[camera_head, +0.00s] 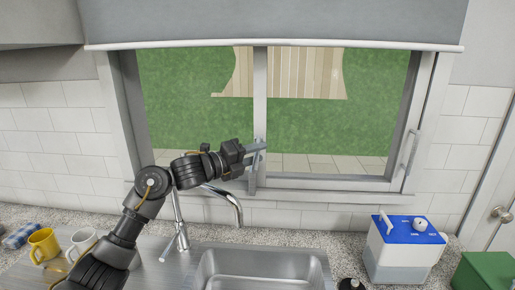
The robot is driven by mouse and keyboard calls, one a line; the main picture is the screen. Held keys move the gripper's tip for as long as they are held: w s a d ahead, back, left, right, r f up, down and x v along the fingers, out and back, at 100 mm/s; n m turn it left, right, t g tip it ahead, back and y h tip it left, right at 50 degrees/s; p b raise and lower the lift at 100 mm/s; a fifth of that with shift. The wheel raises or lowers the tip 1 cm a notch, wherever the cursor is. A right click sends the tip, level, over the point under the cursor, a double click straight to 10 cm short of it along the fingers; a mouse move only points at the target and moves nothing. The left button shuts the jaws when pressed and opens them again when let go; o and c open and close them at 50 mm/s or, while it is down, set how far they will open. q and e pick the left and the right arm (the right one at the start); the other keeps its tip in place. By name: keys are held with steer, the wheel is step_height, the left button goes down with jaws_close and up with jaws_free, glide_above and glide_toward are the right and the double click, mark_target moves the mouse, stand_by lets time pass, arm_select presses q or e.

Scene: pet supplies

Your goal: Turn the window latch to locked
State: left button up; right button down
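The window (260,110) is closed, with a grey roller blind above it. My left gripper (257,147) is at the lower part of the window's middle post, its fingers pointing right. A slim grey handle-like piece (253,180) is on the post just below the fingers, pointing down; it may be the latch, partly hidden by the gripper. I cannot tell if the fingers touch it or how far they are apart. A second grey handle (411,152) is upright on the right frame. My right gripper is not in view.
A curved faucet (238,210) and a steel sink (262,268) are below my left arm. A yellow mug (43,245) and a white mug (82,240) stand at left. A blue-and-white box (402,250) and a green box (485,272) stand at right.

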arm_select(q)
steer(key=shift+w+d, duration=0.25)
steer(key=shift+w, duration=0.05)
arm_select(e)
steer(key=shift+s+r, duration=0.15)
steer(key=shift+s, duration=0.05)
arm_select(q)
steer(key=shift+c, duration=0.4)
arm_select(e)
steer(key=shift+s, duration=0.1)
arm_select(q)
jaws_close()
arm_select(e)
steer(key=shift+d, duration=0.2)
arm_select(q)
steer(key=f+b, duration=0.1)
steer(key=b, duration=0.3)
steer(key=shift+w+f+m+h+b, duration=0.1)
steer(key=shift+f+m+h+b, duration=0.05)
steer(key=shift+m+h+b, duration=0.2)
steer(key=shift+r+t, duration=0.25)
steer(key=shift+t, duration=0.05)
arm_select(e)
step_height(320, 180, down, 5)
